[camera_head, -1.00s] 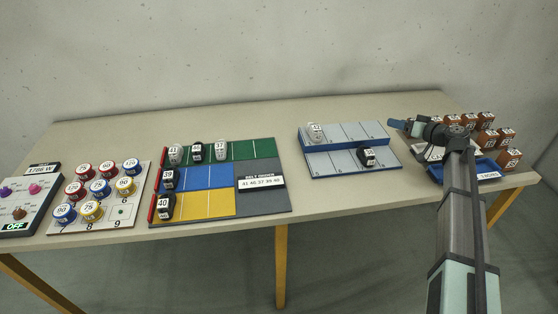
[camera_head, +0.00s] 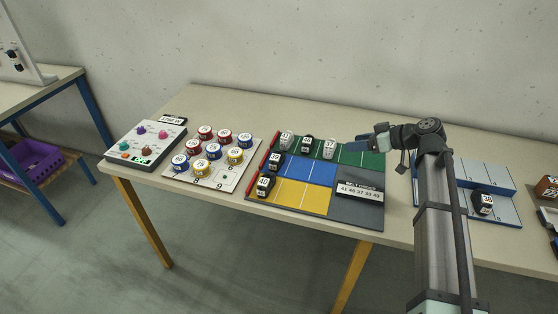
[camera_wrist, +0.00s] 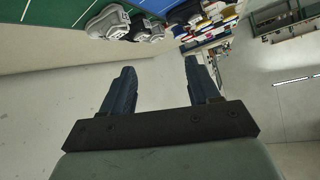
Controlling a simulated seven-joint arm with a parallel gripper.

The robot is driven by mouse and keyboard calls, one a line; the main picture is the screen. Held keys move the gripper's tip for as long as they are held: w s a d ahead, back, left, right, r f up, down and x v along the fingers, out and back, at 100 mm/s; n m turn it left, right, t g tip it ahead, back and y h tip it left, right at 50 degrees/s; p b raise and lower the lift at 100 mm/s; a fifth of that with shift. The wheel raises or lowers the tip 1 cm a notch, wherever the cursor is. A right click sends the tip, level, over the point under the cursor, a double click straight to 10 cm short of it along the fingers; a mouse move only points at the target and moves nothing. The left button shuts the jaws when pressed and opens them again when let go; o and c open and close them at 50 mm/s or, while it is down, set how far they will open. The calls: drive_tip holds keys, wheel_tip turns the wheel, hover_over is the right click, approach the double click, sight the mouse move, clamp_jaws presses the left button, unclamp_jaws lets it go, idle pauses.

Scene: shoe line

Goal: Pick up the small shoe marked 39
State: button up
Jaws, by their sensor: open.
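The small black shoe marked 39 (camera_head: 275,162) stands at the left end of the blue row of the coloured board (camera_head: 360,212), next to the red edge strip. My gripper (camera_head: 362,140) is in the air by the right end of the board's green row, apart from the shoe and to its right. Its two dark blue fingers (camera_wrist: 157,85) are spread with nothing between them in the wrist view. That view shows grey and dark shoes (camera_wrist: 108,20) by the green row at its top; I cannot make out 39 there.
A black shoe marked 40 (camera_head: 265,184) stands just in front of 39. Shoes marked 41 (camera_head: 286,140), 46 (camera_head: 307,145) and 37 (camera_head: 329,148) stand in the green row. Several numbered round tins (camera_head: 213,151) are left of the board. A grey-blue stand (camera_head: 505,210) is at right.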

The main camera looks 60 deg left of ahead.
drive_tip(key=s+a+f+h, duration=0.1)
drive_tip(key=s+a+h, duration=0.3)
drive_tip(key=s, duration=0.6)
drive_tip(key=m+t+h, duration=0.3)
drive_tip(key=m+t, duration=0.6)
drive_tip(key=m, duration=0.3)
approach(276, 154)
drive_tip(key=x, duration=0.5)
drive_tip(key=shift+w+a, duration=0.15)
drive_tip(key=shift+w, duration=0.1)
drive_tip(key=shift+x, duration=2.75)
drive_tip(key=shift+s, duration=0.15)
drive_tip(key=shift+c, duration=0.2)
drive_tip(key=c, duration=0.7)
